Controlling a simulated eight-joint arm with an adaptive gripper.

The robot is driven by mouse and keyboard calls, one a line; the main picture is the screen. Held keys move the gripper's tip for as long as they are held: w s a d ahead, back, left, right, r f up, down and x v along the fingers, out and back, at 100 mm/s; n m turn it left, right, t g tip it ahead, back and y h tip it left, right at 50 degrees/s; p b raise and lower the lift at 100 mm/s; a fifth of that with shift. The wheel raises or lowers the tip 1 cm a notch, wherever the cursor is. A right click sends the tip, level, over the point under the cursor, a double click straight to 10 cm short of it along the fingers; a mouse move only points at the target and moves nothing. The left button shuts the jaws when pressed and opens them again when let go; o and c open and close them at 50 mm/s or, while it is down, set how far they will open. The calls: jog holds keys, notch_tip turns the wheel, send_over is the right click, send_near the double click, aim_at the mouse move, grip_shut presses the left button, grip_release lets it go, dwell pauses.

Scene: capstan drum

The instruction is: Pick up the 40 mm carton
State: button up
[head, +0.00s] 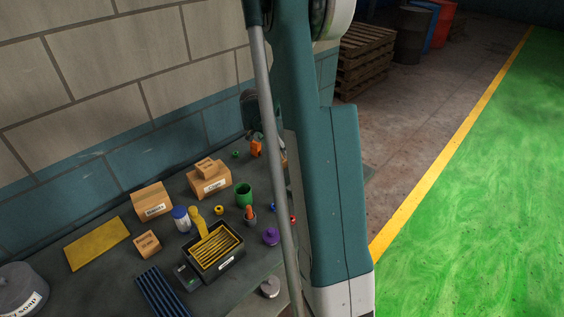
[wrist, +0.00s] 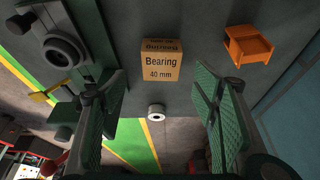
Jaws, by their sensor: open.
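The 40 mm carton (wrist: 161,60) is a small brown box marked "Bearing 40 mm" in the wrist view. It stands on the grey bench top, above and between my fingertips in the picture. My gripper (wrist: 157,90) is open, with one green ribbed pad on each side and nothing between them. The carton looks apart from both pads. In the head view my arm covers the gripper, and I cannot tell which carton there, if any, is this one.
An orange bin (wrist: 248,46) lies right of the carton, and a grey machine part (wrist: 60,47) stands left. A pale ring (wrist: 156,112) sits below it. The head view shows other cartons (head: 152,201), a black tray (head: 217,252) and a green cup (head: 243,195) on the crowded bench.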

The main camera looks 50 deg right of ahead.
aim_at(282, 157)
jog(key=shift+d+f, duration=0.1)
jog(key=shift+f, duration=0.05)
jog(key=shift+x, duration=1.25)
jog(key=shift+x, duration=2.6)
jog(key=shift+w, duration=0.15)
jog(key=c, duration=1.1)
